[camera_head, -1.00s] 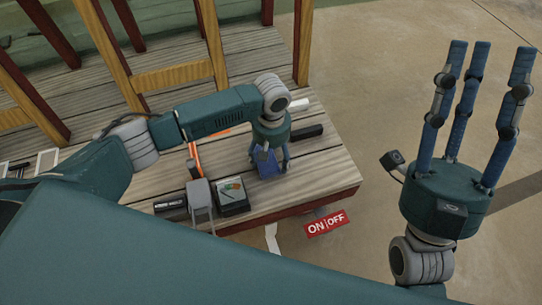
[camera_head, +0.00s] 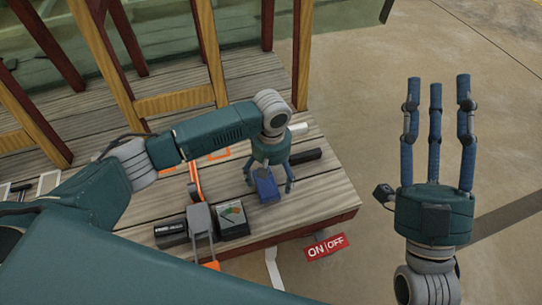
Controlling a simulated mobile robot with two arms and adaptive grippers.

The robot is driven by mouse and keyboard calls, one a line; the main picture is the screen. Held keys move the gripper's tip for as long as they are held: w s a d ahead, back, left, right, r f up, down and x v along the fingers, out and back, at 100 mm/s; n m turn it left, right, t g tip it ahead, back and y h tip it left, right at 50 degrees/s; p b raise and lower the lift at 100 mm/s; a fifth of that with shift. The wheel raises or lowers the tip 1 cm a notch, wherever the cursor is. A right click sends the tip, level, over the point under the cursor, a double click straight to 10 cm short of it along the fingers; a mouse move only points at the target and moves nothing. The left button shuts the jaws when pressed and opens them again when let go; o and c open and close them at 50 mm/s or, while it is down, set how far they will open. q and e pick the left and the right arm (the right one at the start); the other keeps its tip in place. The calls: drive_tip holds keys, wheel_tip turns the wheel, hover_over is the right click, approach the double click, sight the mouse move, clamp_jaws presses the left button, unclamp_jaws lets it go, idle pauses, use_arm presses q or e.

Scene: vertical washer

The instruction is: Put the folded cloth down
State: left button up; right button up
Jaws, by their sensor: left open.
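My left gripper (camera_head: 269,182) points down over the near right part of the wooden table, with its fingers spread. A small blue block-like shape (camera_head: 265,189) sits between and in front of these fingers, at the tabletop. It may be the folded cloth, but its colour is close to that of the fingers. I cannot tell whether the fingers touch it. No other folded cloth is clear in view. My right gripper (camera_head: 437,95) is off the table at the right, its fingers pointing up, apart and empty.
The plank table (camera_head: 325,196) also holds a dark device with a screen (camera_head: 233,219), a grey clamp-like tool (camera_head: 199,220), a black box (camera_head: 171,234) and a black bar (camera_head: 305,156). A red ON/OFF sign (camera_head: 325,247) is below the front edge. Wooden posts (camera_head: 300,55) rise behind.

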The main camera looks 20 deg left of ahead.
use_arm(q)
wheel_tip(320, 180, up, 4)
drive_tip(key=shift+r+p, duration=0.1)
drive_tip(key=shift+p, duration=0.65)
drive_tip(key=s+d+r+m+t+h+p, duration=0.1)
drive_tip(key=d+r+m+t+h, duration=0.2)
drive_tip(key=d, duration=0.5)
drive_tip(key=s+d+r+m+t+h+p, duration=0.1)
drive_tip(key=s+d+r+m+t+h, duration=0.2)
drive_tip(key=d, duration=0.5)
wheel_tip(320, 180, up, 16)
drive_tip(key=m+t+y, duration=0.2)
drive_tip(key=m+t, duration=0.1)
drive_tip(key=t, duration=0.7)
hover_over(271, 181)
drive_tip(key=s, duration=0.5)
drive_tip(key=shift+w+d, duration=0.1)
drive_tip(key=shift+w, duration=0.1)
use_arm(e)
drive_tip(key=w+f+g+h, duration=0.1)
drive_tip(key=f+g, duration=0.3)
drive_tip(key=f, duration=0.5)
drive_tip(key=w+d+f+g+h, duration=0.1)
drive_tip(key=w+f+g+h, duration=0.1)
drive_tip(key=f+g, duration=0.3)
wheel_tip(271, 181, down, 4)
drive_tip(key=shift+w+r, duration=0.1)
drive_tip(key=shift+w, duration=0.65)
